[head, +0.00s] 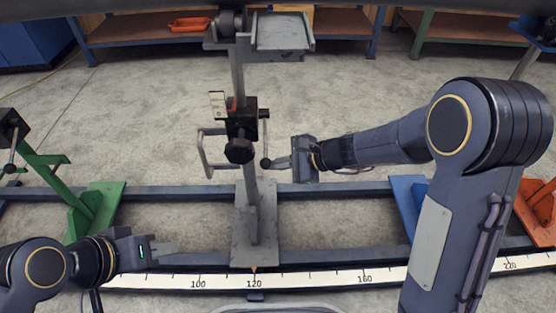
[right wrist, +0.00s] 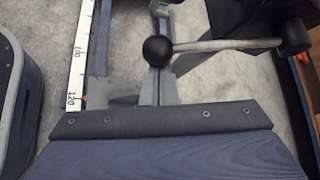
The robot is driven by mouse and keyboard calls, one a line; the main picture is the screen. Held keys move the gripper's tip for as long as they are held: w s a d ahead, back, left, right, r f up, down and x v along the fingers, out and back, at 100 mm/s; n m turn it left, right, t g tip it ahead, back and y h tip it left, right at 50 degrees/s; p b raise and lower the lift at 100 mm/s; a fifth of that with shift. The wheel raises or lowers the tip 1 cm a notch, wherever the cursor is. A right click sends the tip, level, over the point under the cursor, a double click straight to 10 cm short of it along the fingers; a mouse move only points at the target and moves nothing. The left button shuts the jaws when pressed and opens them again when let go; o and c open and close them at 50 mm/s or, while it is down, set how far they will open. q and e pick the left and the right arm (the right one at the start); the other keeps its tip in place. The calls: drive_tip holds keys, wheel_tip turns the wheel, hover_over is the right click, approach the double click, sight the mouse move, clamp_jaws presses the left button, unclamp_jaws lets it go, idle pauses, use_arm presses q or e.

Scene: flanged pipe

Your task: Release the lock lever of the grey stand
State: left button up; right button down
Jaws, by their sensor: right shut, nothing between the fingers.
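The grey stand (head: 255,226) is upright in the middle of the head view, with a black clamp block (head: 241,122) on its post. Its lock lever (head: 264,136) hangs down on the block's right side and ends in a black ball (head: 265,162). In the right wrist view the ball (right wrist: 157,50) is just beyond the fingertips, with the rod (right wrist: 225,45) running right. My right gripper (head: 275,163) is shut and empty, its tips close to the ball; I cannot tell whether they touch. My left gripper (head: 177,248) is low at left, away from the stand; its finger gap is unclear.
A cradle (head: 281,36) tops the post. A handle (head: 207,152) and a black knob (head: 239,150) are on the block. A green stand (head: 94,208) is at left, blue (head: 406,205) and orange (head: 538,212) ones at right. A scale (head: 318,280) runs along the front rail.

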wheel_tip(320, 180, up, 13)
drive_tip(key=m+g+p, duration=0.4)
drive_tip(key=g+p, duration=0.2)
drive_tip(key=p, duration=2)
drive_tip(key=shift+s+p, duration=0.4)
drive_tip(key=shift+a+r, duration=0.1)
drive_tip(key=shift+r, duration=0.1)
drive_tip(key=w+d+r+b, duration=0.1)
drive_tip(key=d, duration=0.8)
drive_tip(key=shift+d+r, duration=0.2)
drive_tip(key=shift+r, duration=0.1)
